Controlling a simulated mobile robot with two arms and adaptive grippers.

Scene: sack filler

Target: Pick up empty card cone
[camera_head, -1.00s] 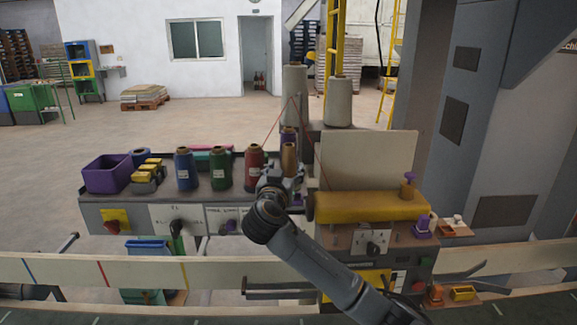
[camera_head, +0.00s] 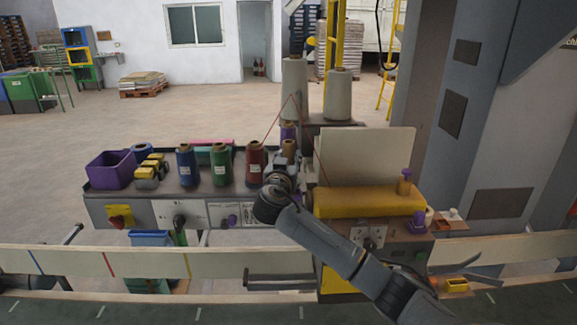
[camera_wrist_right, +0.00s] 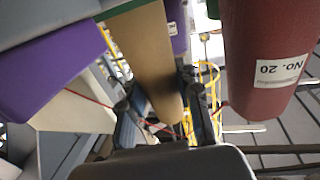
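The brown card cone (camera_head: 289,148) stands upright at the right end of the row of thread cones, in front of a purple cone (camera_head: 288,132). My right gripper (camera_head: 286,164) is at the brown cone and hides its lower part. In the right wrist view the cone (camera_wrist_right: 150,60) runs between the two fingers of my right gripper (camera_wrist_right: 163,110), one finger on each side. The fingers look apart, with a small gap on the left side; contact is not clear. My left gripper is not in view.
A dark red cone (camera_head: 255,163) stands close left of the gripper, also in the right wrist view (camera_wrist_right: 262,60). Green (camera_head: 221,166) and blue (camera_head: 186,166) cones stand farther left. A pale panel (camera_head: 365,157) and yellow cover (camera_head: 368,202) are close on the right.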

